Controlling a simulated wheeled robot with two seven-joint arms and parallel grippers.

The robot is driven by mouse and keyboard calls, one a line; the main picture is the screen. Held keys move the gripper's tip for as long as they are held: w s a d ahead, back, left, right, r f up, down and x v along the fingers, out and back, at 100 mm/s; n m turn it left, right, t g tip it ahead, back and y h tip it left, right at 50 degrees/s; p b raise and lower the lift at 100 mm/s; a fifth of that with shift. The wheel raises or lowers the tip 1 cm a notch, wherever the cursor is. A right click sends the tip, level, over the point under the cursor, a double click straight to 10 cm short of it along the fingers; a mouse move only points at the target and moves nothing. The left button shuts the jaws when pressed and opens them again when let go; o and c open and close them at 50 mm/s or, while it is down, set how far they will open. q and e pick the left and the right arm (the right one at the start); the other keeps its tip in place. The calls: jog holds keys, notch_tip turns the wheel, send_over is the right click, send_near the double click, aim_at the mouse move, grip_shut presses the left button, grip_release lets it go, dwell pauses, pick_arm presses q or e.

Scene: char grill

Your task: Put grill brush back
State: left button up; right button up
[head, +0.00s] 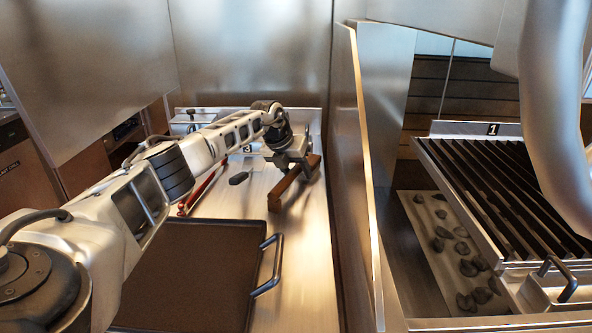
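The grill brush looks like a long brown wooden block (287,191). It lies at a slant over the steel counter, right of the number 3 label, with its near end pointing down-left. My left gripper (302,168) reaches over the far half of the brush from above, its fingers against the block, and appears shut on it. The far finger is partly hidden. I cannot tell whether the brush touches the counter. My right gripper is out of view; only part of my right arm shows at the upper right.
A dark griddle plate (190,280) with a steel handle (268,268) lies in front.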

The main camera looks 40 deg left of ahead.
pick_arm(q)
jog(key=shift+r, duration=0.1)
jog(key=b+v, duration=0.1)
jog(key=v, duration=1.1)
dwell(0.4)
